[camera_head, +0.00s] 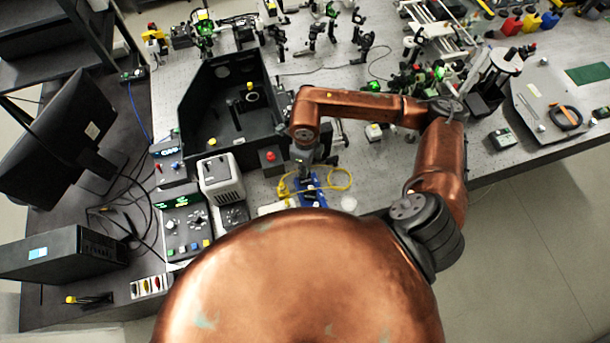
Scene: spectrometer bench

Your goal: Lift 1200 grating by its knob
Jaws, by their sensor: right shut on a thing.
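My right gripper (304,168) points down over a blue holder (312,197) on the bench, just right of the open black spectrometer box. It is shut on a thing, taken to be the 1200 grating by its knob. My wrist and the gripper hide the grating, and the fingertips are too small to make out. I cannot tell whether the grating is clear of the holder. My left gripper is not in view.
The open black box (189,122) stands left of my gripper, with a yellow-topped part (250,87) inside. A yellow cable (341,187) loops around the blue holder. A red-topped block (270,158) and a white-grey device (221,180) stand close by on the left.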

